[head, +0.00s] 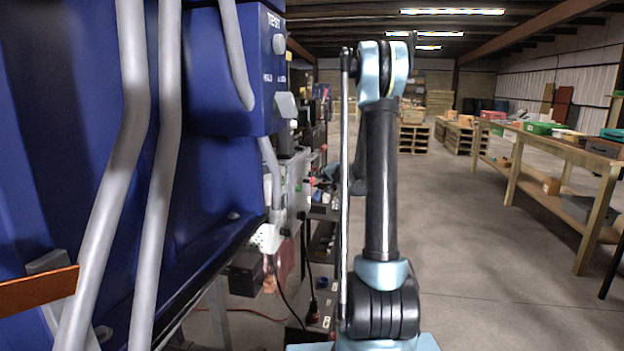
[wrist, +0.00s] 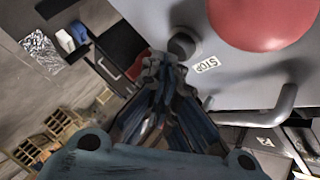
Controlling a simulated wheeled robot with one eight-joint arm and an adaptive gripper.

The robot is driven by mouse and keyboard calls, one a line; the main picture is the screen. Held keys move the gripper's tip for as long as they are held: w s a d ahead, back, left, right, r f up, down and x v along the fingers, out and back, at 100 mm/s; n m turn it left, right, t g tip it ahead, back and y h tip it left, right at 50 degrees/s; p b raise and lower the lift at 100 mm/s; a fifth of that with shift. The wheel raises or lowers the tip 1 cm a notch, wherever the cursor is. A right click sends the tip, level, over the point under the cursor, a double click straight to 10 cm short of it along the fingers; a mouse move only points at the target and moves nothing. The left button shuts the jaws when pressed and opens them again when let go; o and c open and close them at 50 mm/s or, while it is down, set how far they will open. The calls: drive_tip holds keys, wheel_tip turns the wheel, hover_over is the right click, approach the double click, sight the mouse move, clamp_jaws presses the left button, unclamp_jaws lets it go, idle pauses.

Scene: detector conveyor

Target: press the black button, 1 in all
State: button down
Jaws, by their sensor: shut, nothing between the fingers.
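In the wrist view a round black button (wrist: 183,45) sticks out from a grey panel (wrist: 235,85), beside a small white label reading STOP. My gripper (wrist: 160,62) is shut and empty, with its fingertips just left of and slightly below the button in the picture. The tips look very close to the button, but I cannot tell whether they touch it. In the head view I cannot make out the button or my gripper's fingertips.
A large red dome (wrist: 262,20) sits on the same panel, with a grey handle (wrist: 255,115) below it. In the head view a blue machine (head: 200,110) with grey pipes fills the left. A wooden workbench (head: 560,150) stands right, with open floor between.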

drive_tip(key=shift+w+a, duration=0.15)
drive_tip(key=shift+a, duration=0.35)
idle(0.5)
drive_tip(key=shift+d, duration=0.15)
drive_tip(key=shift+s+d, duration=0.3)
drive_tip(key=shift+d, duration=0.45)
drive_tip(key=shift+d, duration=0.1)
drive_tip(key=d, duration=0.1)
drive_tip(key=s+d, duration=0.1)
drive_tip(key=d, duration=0.2)
drive_tip(key=shift+s+d, duration=0.25)
drive_tip(key=shift+d, duration=0.05)
idle(0.8)
